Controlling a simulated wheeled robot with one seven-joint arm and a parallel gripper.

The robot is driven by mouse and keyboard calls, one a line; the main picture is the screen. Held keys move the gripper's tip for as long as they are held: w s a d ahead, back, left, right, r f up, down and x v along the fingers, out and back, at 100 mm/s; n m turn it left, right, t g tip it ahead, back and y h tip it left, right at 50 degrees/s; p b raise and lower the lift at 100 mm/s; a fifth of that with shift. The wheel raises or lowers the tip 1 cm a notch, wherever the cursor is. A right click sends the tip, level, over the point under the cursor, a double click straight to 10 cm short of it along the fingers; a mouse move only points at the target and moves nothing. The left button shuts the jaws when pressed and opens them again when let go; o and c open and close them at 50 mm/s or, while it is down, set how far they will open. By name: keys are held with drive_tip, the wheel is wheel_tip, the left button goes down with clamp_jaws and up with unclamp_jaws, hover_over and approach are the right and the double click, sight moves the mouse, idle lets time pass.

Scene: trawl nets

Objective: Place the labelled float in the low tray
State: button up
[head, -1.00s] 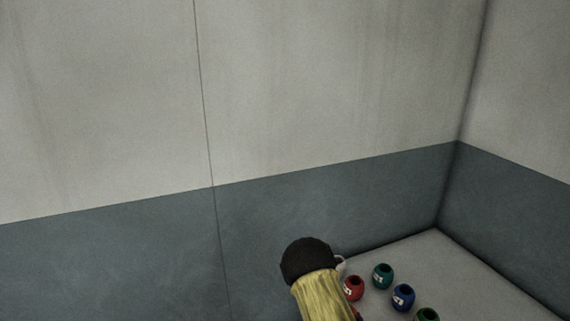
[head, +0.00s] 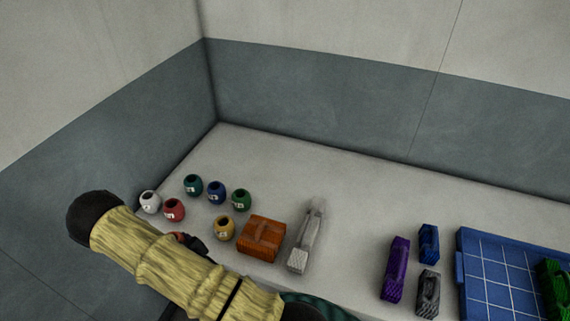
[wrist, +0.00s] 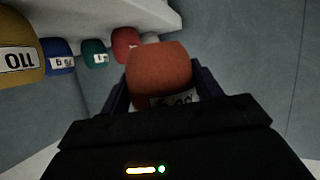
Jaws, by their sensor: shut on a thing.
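An orange-red float (wrist: 158,72) with a white label, partly hidden and unreadable, sits between the two fingers of my gripper (wrist: 163,92) in the wrist view. My gripper is shut on it. In the head view my gripper is mostly hidden behind my arm, and only a small red patch of the held float (head: 179,236) shows, by the table's front left. A shallow blue tray (head: 490,291) with a grid floor lies at the right of the head view, far from my gripper. A green block stands in it at the picture's edge.
White (head: 150,202), red (head: 174,211), teal (head: 193,186), blue (head: 215,193), green (head: 241,200) and yellow (head: 223,229) floats stand left. An orange-brown block (head: 261,238), grey tool (head: 305,240), and purple (head: 395,268), blue (head: 428,243) and dark grey (head: 428,294) blocks stand before the tray.

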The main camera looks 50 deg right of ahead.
drive_tip(key=s+r+p, duration=0.3)
drive_tip(key=r+p, duration=0.5)
drive_tip(key=p, duration=0.3)
drive_tip(key=shift+s+r, duration=0.2)
drive_tip(key=shift+r, duration=0.15)
